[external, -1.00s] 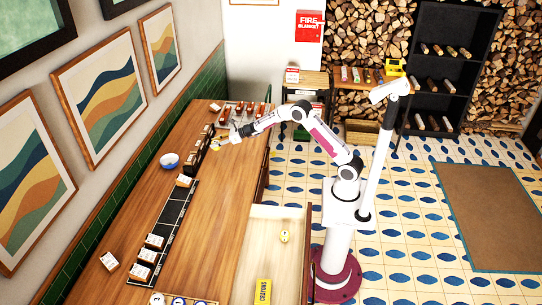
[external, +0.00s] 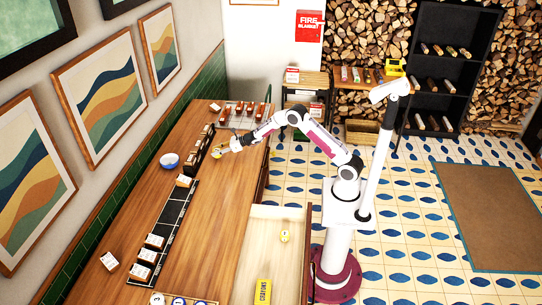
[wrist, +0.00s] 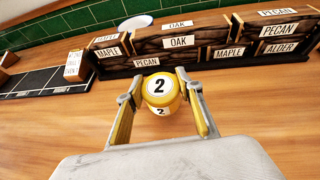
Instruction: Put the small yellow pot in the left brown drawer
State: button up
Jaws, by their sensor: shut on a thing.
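My gripper (wrist: 161,98) is shut on a small yellow pot (wrist: 161,88) with a white lid marked 2. The pot sits between the two fingers, in front of the dark wood blocks in the wrist view. It also shows as a small yellow spot in the external view (external: 217,153), over the table's far half; its height above the top is hard to tell. An open drawer (external: 265,212) with a pale inside juts from the table's right side. I cannot tell whether this is the left brown drawer.
Dark wood blocks labelled oak, maple and pecan (wrist: 180,42) stand beyond the gripper. A yellow crayons box (external: 263,291) is at the drawer's near end.

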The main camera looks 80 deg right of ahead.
jog(key=shift+f, duration=1.05)
jog(key=shift+f, duration=0.2)
jog(key=o, duration=1.3)
jog(key=shift+s, duration=0.1)
jog(key=shift+d+v, duration=0.1)
jog(key=shift+v, duration=1.8)
jog(key=shift+d+v, duration=0.15)
jog(key=shift+v, duration=1.75)
jog(key=shift+r, duration=0.15)
